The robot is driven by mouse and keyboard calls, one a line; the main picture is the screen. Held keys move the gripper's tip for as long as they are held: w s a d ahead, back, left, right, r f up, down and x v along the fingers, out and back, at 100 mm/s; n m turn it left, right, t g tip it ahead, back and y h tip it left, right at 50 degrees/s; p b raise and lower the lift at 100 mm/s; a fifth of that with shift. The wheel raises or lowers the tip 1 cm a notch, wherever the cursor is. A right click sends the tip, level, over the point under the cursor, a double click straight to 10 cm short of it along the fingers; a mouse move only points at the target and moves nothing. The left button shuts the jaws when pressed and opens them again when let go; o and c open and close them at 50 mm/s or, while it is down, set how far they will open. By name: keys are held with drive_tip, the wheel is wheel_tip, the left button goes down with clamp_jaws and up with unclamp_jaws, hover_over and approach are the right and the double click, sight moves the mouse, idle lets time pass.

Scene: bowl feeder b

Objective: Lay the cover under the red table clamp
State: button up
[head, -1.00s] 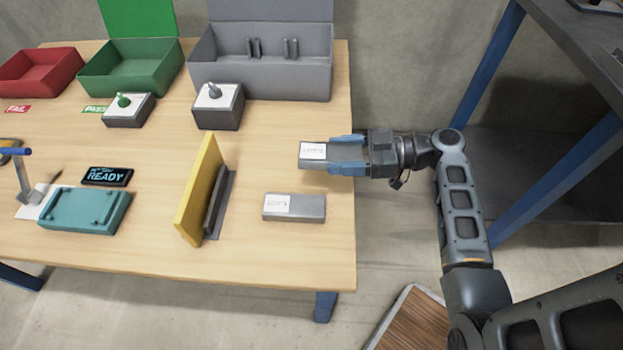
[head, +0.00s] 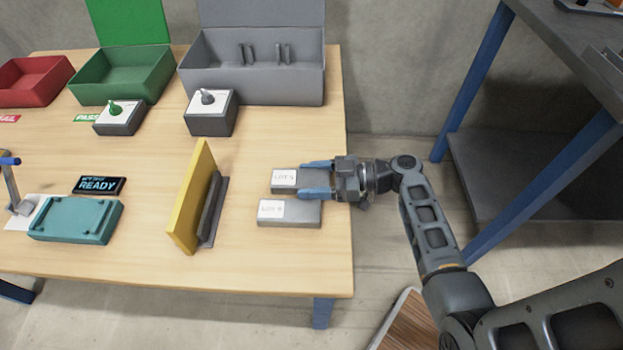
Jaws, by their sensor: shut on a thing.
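My gripper (head: 312,180) has its blue fingers shut on a grey block with a white lot label (head: 285,181) near the table's right edge. I cannot tell whether this block touches the table. A second grey labelled block (head: 305,214) lies just in front of it, close beside. No red table clamp shows; a blue-handled device (head: 11,185) is partly cut off at the left edge. I cannot tell which thing is the cover; a teal plate with raised ridges (head: 75,221) lies at the left.
A yellow upright panel with a grey base (head: 193,195) stands left of the blocks. Behind are red (head: 30,85), green (head: 120,80) and grey (head: 305,92) bins, and two switch boxes (head: 210,123). A READY display (head: 101,185) stands behind the teal plate.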

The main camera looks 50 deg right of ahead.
drive_tip(key=shift+f, duration=0.2)
drive_tip(key=o, duration=1)
drive_tip(key=shift+r, duration=0.15)
